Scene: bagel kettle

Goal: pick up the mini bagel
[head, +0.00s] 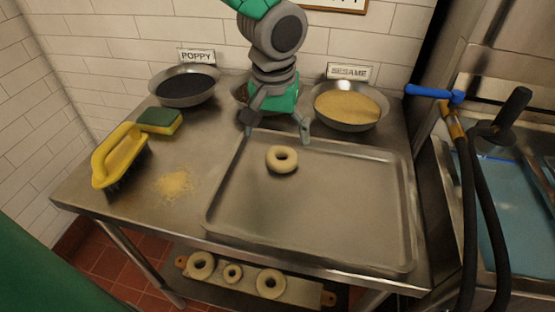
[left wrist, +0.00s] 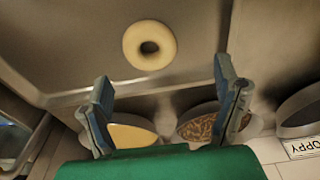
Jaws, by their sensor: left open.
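A pale ring-shaped bagel (head: 272,161) lies flat on the metal tray (head: 330,240), near its back left part. It also shows in the left wrist view (left wrist: 132,46), beyond the fingertips. A smaller ring (head: 225,272), which looks like a mini bagel, lies between two larger bagels on a board on the lower shelf. My left gripper (head: 277,134) is open and empty, its fingers spread over the tray's back edge, behind the bagel on the tray. Its two fingers show in the left wrist view (left wrist: 162,80) with nothing between them. My right gripper is not in view.
A poppy bowl (head: 187,87) and a sesame bowl (head: 348,106) stand at the back. A third bowl is partly hidden behind my gripper. A sponge (head: 160,120), a yellow brush (head: 117,157) and spilled seeds (head: 174,184) are left of the tray. A sink is right.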

